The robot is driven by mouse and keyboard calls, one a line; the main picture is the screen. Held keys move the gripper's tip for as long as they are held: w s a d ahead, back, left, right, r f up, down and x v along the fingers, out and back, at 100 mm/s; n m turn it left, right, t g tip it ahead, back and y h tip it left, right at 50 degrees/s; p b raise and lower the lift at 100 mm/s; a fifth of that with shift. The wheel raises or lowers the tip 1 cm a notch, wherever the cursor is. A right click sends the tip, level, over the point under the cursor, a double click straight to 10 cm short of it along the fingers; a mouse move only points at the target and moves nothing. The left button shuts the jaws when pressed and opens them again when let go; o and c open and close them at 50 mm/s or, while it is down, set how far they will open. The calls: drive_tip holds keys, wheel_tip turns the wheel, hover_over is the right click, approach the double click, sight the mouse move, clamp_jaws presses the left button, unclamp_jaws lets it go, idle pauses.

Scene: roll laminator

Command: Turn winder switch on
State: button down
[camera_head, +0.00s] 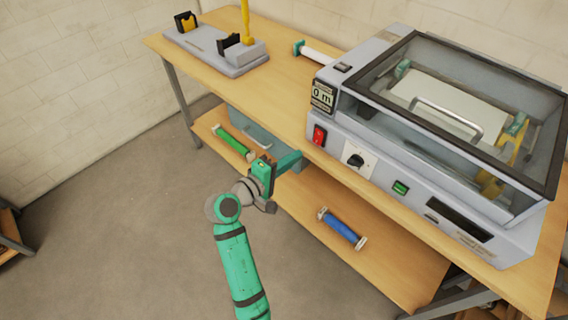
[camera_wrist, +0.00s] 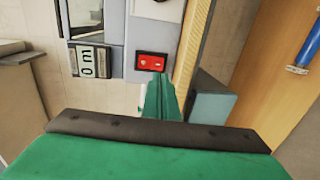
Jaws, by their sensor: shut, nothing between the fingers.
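The roll laminator (camera_head: 345,133) stands on the wooden table, its grey front facing me. A red rocker switch (camera_head: 319,136) sits at the left end of that front, below the "0 m" display (camera_head: 322,95); no label naming it is readable. A dark knob (camera_head: 356,158) and a green switch (camera_head: 400,187) sit farther right. My gripper (camera_head: 290,162) is shut and empty, left of and below the red switch, apart from it in the head view. In the wrist view the green fingers (camera_wrist: 161,98) point toward the red switch (camera_wrist: 151,62), just below it.
The table edge runs close to my gripper. The lower shelf holds a green roll (camera_head: 234,142), a grey bin (camera_head: 262,140) partly behind my gripper, and a blue roll (camera_head: 342,229). A grey stand (camera_head: 215,47) is at the table's far left.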

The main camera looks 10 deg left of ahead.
sight(316, 142)
drive_tip(key=x, duration=0.7)
drive_tip(key=shift+w+d+f, duration=0.1)
drive_tip(key=shift+w, duration=0.1)
